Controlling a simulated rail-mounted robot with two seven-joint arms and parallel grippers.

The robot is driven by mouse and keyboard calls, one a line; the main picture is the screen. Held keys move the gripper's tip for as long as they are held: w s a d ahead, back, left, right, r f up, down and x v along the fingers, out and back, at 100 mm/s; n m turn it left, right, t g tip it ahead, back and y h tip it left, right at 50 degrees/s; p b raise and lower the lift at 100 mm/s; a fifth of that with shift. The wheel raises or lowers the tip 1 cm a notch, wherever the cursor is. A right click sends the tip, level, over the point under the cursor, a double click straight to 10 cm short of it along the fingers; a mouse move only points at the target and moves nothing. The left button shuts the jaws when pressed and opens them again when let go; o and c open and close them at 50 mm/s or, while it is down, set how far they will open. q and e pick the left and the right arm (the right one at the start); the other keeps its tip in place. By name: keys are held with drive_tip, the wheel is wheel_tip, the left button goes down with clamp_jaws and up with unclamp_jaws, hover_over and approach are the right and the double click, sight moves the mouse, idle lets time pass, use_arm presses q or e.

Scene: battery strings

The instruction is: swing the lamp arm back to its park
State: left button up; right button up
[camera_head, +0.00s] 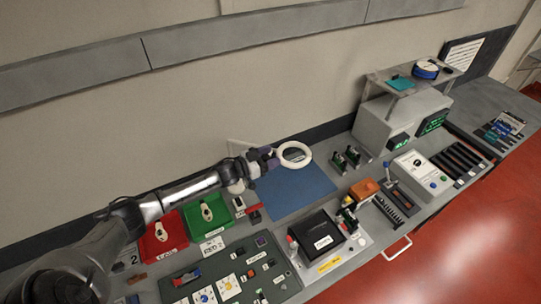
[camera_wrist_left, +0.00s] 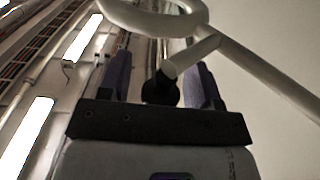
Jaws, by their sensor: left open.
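The lamp's white ring head (camera_head: 308,152) hangs above the blue mat (camera_head: 298,194) in the head view. The ring also shows at the top of the left wrist view (camera_wrist_left: 150,22), with its pale lamp arm (camera_wrist_left: 268,75) running down to the right. My left gripper (camera_head: 264,158) is right beside the ring's left side. Its two dark fingers (camera_wrist_left: 163,76) are open in the wrist view. A short pale stub with a black end (camera_wrist_left: 172,68) shows between them; I cannot tell whether they touch it. My right gripper is out of view.
A red tray (camera_head: 160,244) and a green tray (camera_head: 205,219) lie below my left arm. A black box (camera_head: 318,232) and a control panel (camera_head: 232,281) are at the front. A grey cabinet with a shelf (camera_head: 385,125) stands right of the mat. The wall is close behind.

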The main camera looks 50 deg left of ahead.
use_arm(q)
drive_tip(key=shift+w, duration=0.2)
clamp_jaws()
idle(0.6)
